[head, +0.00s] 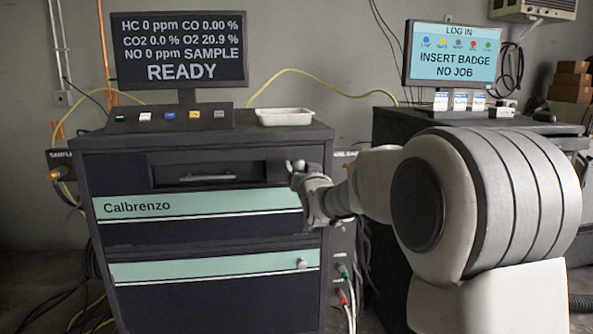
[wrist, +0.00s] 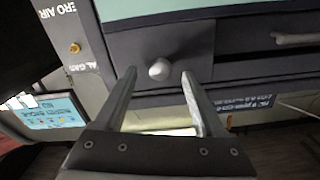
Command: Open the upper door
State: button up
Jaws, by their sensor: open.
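The upper door (head: 200,205) is the dark panel with a pale green "Calbrenzo" stripe on the cabinet's front, and it looks shut. Its round pale knob (wrist: 159,70) shows in the wrist view on dark panel beside a recess. In the head view my gripper (head: 295,170) is at the door's upper right and hides the knob. In the wrist view my gripper (wrist: 159,76) is open, with one fingertip on each side of the knob and a gap to both. Depth between fingertips and knob is hard to tell.
The lower door (head: 210,270) has its own knob (head: 302,264) and looks shut. A white tray (head: 284,117), a button panel and a "READY" screen (head: 180,50) stand on top. A second cabinet with a log-in screen (head: 452,55) stands at right. Cables hang between the cabinets.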

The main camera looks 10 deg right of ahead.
jog(key=shift+w, duration=0.75)
grip_shut()
dwell(1.0)
